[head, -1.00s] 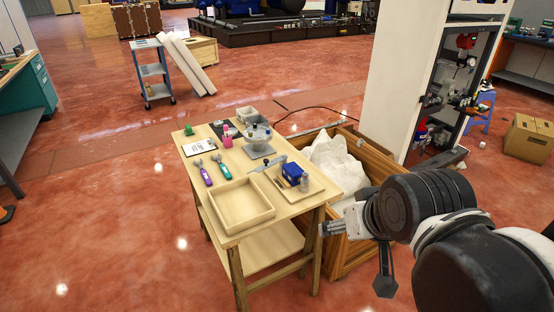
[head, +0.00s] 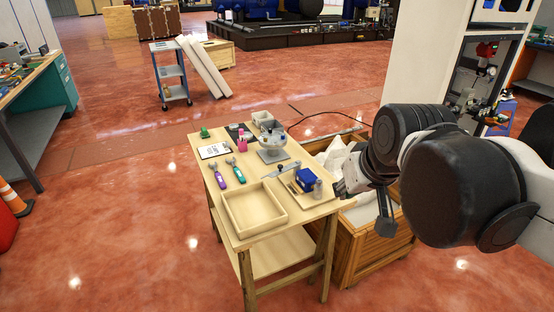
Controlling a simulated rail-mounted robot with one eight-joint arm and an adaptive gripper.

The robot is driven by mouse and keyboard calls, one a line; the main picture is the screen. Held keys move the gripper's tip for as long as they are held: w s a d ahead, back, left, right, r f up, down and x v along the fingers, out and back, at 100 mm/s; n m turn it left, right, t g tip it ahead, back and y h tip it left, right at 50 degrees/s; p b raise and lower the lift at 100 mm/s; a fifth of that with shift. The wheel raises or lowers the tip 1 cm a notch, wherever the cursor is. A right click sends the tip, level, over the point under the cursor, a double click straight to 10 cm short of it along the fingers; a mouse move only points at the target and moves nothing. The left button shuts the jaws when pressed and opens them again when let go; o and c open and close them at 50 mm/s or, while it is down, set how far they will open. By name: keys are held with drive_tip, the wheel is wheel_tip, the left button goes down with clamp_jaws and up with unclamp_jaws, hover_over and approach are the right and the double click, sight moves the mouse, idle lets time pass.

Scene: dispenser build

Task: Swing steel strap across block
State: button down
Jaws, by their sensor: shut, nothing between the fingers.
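The block (head: 305,178) is small and blue and sits on a light wooden board at the right side of the wooden table (head: 226,172). A thin grey strip that looks like the steel strap (head: 281,171) lies behind and left of the block, pointing away from it. A dark knob stands near the strip. My gripper (head: 340,189) is at the table's right edge, just right of the block and a small grey cylinder (head: 318,188). It looks shut and empty. It appears apart from the block; exact height cannot be told.
An empty wooden tray (head: 237,223) fills the table's front. Purple and teal-handled tools (head: 238,174), a clipboard (head: 214,150), a pink cup (head: 242,145) and a grey round fixture (head: 272,149) stand behind. A wooden crate (head: 352,245) with white contents adjoins the table's right side.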

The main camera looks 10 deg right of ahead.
drive_tip(key=w+a+r+n+g+p, duration=0.15)
drive_tip(key=w+r, duration=0.25)
drive_tip(key=w, duration=0.8)
drive_tip(key=w+a+f+n+g+y+p, duration=0.1)
drive_tip(key=w+a+f+n, duration=0.15)
drive_tip(key=w, duration=0.85)
drive_tip(key=w+a+f+n+y+p, duration=0.1)
drive_tip(key=w+a+f, duration=0.2)
drive_tip(key=w, duration=0.7)
drive_tip(key=w+a+f+n+g, duration=0.15)
drive_tip(key=w+a+f, duration=0.25)
drive_tip(key=w+f, duration=0.6)
wheel_tip(320, 180, down, 10)
drive_tip(key=d, duration=0.1)
drive_tip(key=shift+s+r+p, duration=0.25)
drive_tip(key=shift+s+p, duration=0.05)
drive_tip(key=shift+s, duration=0.05)
drive_tip(key=shift+a+n, duration=0.1)
drive_tip(key=shift+n, duration=0.25)
